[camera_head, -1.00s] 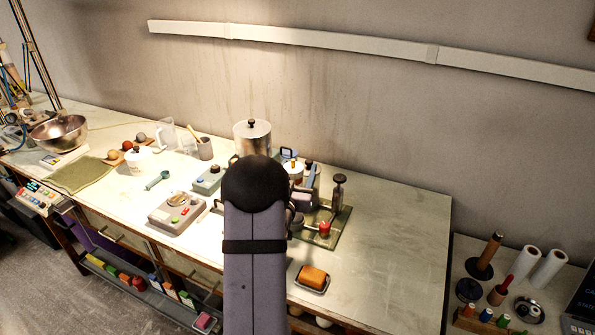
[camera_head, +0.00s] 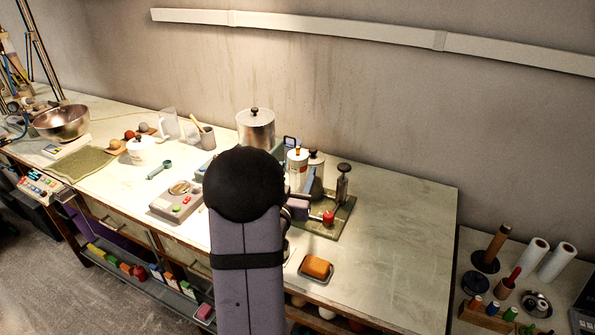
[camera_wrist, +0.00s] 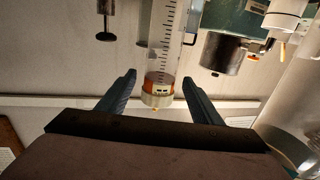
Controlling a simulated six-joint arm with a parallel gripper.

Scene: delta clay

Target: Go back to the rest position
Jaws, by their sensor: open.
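My gripper (camera_wrist: 158,88) shows in the wrist view with its two dark fingers spread apart and nothing between them touching both. A clear graduated tube (camera_wrist: 160,50) with an orange band and a pale end cap appears beyond the fingertips, apart from them; its distance is hard to tell. In the head view my arm rises in front of the bench (camera_head: 400,230), and its black joint hides most of the gripper.
A metal pot (camera_head: 256,130), a green-based stand with a red knob (camera_head: 328,217) and a grey device (camera_head: 176,200) crowd around my arm. An orange block in a dish (camera_head: 316,268) lies near the front edge. The bench's right part is clear.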

